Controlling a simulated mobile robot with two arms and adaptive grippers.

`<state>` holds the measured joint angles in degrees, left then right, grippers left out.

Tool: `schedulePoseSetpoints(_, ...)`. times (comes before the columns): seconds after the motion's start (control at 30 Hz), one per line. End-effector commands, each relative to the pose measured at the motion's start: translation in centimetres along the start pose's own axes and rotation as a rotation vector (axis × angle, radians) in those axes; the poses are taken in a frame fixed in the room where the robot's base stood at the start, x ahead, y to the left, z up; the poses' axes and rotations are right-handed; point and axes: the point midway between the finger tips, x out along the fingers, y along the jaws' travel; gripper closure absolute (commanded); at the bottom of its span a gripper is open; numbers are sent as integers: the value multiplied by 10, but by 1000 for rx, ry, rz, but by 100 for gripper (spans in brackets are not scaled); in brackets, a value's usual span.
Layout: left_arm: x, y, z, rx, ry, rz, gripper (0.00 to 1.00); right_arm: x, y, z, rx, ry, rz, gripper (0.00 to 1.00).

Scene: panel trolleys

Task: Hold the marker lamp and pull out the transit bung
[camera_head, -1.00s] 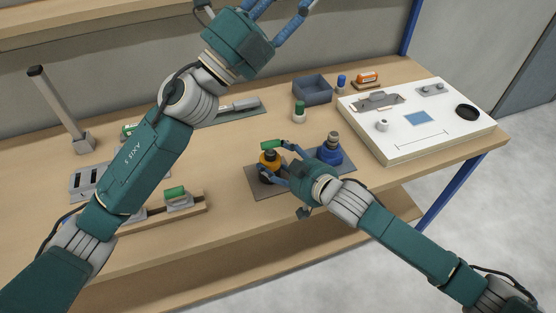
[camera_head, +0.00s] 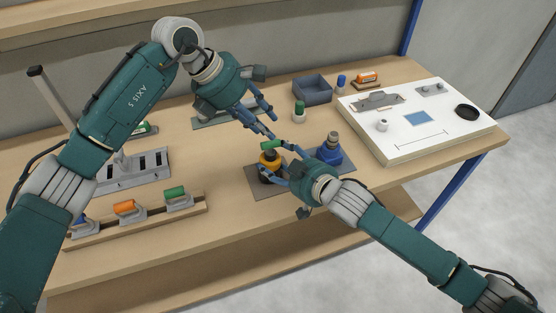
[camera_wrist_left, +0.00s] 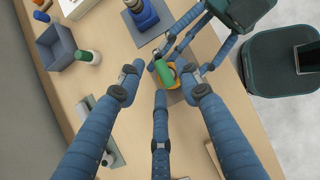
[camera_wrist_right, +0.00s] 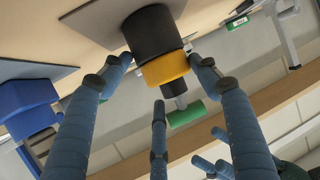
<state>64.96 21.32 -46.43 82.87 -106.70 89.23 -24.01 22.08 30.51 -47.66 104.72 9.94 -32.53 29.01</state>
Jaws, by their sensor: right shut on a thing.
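The marker lamp (camera_head: 270,159), with a black body and a yellow-orange band, stands upright on a dark grey mat (camera_head: 256,185). The transit bung (camera_head: 272,145) has a green cross handle on a grey stem at the lamp's top. My right gripper (camera_head: 270,172) is shut on the lamp; the right wrist view shows its fingers either side of the yellow band (camera_wrist_right: 165,68). My left gripper (camera_head: 268,128) is open above the bung. In the left wrist view, the green handle (camera_wrist_left: 165,73) lies between its spread fingers, with no clear contact.
A blue lamp-like unit (camera_head: 330,152) stands close to the right on its own mat. A green-capped bottle (camera_head: 299,112) and a grey bin (camera_head: 313,89) are behind. A white panel (camera_head: 440,146) is at right, a rack of handled tools (camera_head: 150,212) at left.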

Motion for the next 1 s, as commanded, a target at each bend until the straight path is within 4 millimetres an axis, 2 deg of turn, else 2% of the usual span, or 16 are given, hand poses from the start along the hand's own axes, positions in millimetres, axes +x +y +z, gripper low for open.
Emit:
schedulePoseSetpoints(0.17,2,5,-12,3,48,12,65,0,-1,0,2,1,-2,70)
schedulePoseSetpoints(0.7,61,5,-14,3,47,10,65,0,-2,0,2,1,-3,71)
schedulePoseSetpoints(1.0,68,6,-14,4,45,12,65,0,-1,0,2,1,-3,71)
